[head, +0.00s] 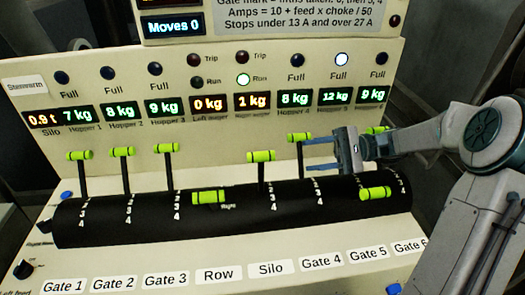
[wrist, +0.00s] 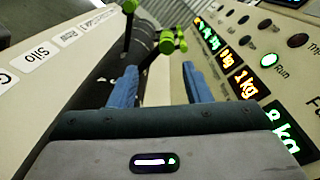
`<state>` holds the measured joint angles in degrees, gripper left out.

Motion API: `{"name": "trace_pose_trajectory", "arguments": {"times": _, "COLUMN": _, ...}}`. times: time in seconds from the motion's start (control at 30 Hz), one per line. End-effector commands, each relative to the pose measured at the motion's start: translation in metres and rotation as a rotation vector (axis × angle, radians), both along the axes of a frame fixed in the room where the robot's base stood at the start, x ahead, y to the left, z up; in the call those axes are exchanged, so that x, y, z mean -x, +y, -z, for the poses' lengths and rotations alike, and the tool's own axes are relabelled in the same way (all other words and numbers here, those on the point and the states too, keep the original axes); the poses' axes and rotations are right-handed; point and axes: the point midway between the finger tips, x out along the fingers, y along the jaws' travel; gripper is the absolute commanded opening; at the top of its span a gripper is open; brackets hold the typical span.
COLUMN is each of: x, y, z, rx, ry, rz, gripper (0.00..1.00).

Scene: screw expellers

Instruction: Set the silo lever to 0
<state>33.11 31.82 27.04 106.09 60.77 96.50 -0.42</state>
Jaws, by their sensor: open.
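The silo lever (head: 262,156) has a green handle on a black stalk. In the head view it stands up from the black drum (head: 145,208), its handle lower than that of the gate 4 lever (head: 300,137). I cannot read its mark. My gripper (head: 308,153) is open, right of the silo lever, with its blue fingers pointing left close to the gate 4 handle. In the wrist view nothing shows between the fingers (wrist: 158,85). A green handle (wrist: 166,43) beyond them looks like the silo lever's, but I cannot be sure.
The row lever (head: 208,197) is swung low, left of silo. Another low handle (head: 375,193) lies under my arm. Levers for gates 1 to 3 stand up at left. The display panel (head: 225,75) rises behind the drum; a labelled ledge (head: 245,272) lies in front.

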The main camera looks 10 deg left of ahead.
Motion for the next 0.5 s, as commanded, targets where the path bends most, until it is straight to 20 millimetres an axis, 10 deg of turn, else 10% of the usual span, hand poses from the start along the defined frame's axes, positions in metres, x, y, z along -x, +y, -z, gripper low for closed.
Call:
{"name": "trace_pose_trajectory", "arguments": {"times": 0.23, "x": -0.004, "y": 0.007, "z": 0.000, "rx": -0.051, "ry": 0.006, "rz": 0.011, "gripper": 0.44}}
{"name": "trace_pose_trajectory", "arguments": {"times": 0.5, "x": 0.010, "y": 0.057, "z": 0.002, "rx": -0.048, "ry": 0.007, "rz": 0.012, "gripper": 0.44}}
